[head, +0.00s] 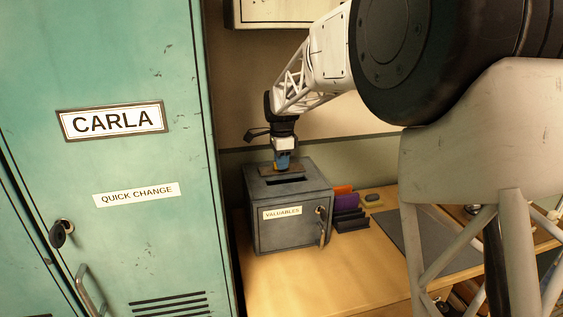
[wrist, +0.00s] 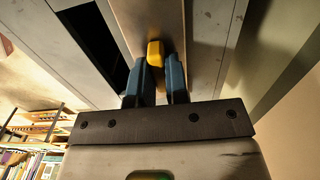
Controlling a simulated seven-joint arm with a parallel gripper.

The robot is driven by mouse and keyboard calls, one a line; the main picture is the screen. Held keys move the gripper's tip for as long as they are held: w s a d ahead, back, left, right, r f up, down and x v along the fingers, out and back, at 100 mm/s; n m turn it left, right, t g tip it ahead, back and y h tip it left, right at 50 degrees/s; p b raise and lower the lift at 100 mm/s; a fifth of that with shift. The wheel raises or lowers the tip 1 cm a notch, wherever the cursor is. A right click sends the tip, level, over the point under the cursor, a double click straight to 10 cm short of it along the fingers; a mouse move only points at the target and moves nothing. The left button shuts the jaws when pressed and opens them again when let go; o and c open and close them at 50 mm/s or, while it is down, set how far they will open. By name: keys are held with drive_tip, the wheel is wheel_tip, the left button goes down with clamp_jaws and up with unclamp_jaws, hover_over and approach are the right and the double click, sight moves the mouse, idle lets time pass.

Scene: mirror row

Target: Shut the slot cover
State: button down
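A dark grey metal box (head: 290,232) labelled VALUABLES stands on the desk. The slot (head: 290,181) in its top shows as a dark opening, also seen in the wrist view (wrist: 92,45). A brown slot cover (head: 265,171) lies beside the slot, on its far side in the head view. In the wrist view the cover (wrist: 140,14) carries a yellow knob (wrist: 155,53). My gripper (wrist: 159,68) has its two blue fingers on either side of the knob and looks closed on it. In the head view my gripper (head: 282,162) points down at the cover.
A green locker (head: 130,240) labelled CARLA stands close on the left. A key (head: 322,225) hangs at the box front. Dark and purple organisers (head: 348,212) and a small sponge-like item (head: 372,200) sit right of the box. The desk front (head: 300,290) is clear.

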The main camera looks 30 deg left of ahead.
drive_tip(key=shift+s, duration=0.1)
drive_tip(key=s+d, duration=0.4)
drive_tip(key=shift+d, duration=0.2)
idle(0.6)
drive_tip(key=shift+s, duration=0.1)
drive_tip(key=c, duration=1.1)
unclamp_jaws()
drive_tip(key=shift+c, duration=0.2)
drive_tip(key=shift+r, duration=3.95)
drive_tip(key=shift+d, duration=0.1)
